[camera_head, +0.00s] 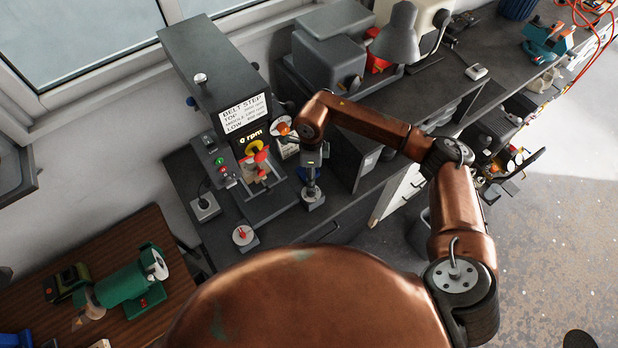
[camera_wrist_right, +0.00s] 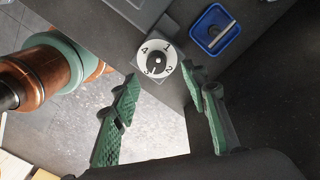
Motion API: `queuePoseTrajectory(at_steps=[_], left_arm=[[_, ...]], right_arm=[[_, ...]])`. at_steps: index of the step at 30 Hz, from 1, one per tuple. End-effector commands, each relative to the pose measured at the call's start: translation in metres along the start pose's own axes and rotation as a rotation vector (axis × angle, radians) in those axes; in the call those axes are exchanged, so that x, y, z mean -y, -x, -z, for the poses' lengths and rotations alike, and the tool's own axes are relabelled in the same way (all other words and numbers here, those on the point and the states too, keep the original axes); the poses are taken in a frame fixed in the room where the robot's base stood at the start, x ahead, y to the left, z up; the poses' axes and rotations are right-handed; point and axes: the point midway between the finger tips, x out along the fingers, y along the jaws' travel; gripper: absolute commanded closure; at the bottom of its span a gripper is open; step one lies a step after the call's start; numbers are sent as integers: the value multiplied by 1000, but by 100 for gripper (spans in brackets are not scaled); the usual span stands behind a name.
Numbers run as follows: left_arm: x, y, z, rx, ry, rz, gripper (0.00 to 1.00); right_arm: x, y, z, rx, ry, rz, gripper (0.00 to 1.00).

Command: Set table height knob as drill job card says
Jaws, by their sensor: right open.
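In the right wrist view a round white dial (camera_wrist_right: 149,60) numbered 1 to 4 has a black knob (camera_wrist_right: 157,60) at its centre. I cannot tell which number the knob's pointer is on. My right gripper (camera_wrist_right: 160,78) is open and empty, its green-padded fingers apart, with the dial just beyond and between the fingertips. In the head view my right gripper (camera_head: 312,187) hangs over the bench right of the drill press (camera_head: 215,75) and mostly hides that dial. A white card (camera_head: 288,149) beside the press is partly hidden by my arm and unreadable. My left gripper is out of view.
The press bears a belt step sign (camera_head: 246,112) and a 0 rpm readout. A blue tray (camera_wrist_right: 215,29) sits close right of the numbered dial. A green machine (camera_head: 130,283) stands on the wooden bench at left.

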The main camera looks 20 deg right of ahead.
Motion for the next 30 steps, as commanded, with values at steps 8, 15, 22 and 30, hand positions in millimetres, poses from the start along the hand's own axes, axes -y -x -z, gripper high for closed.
queuePoseTrajectory(at_steps=[8,15,22,30], left_arm=[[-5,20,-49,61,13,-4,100],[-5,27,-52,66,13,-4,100],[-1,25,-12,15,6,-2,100],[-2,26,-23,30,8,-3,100]], right_arm=[[-1,-41,4,0,-10,-8,59],[0,-68,3,2,-8,-4,59],[0,-74,2,2,-5,-4,59],[0,-74,1,2,-4,-4,69]])
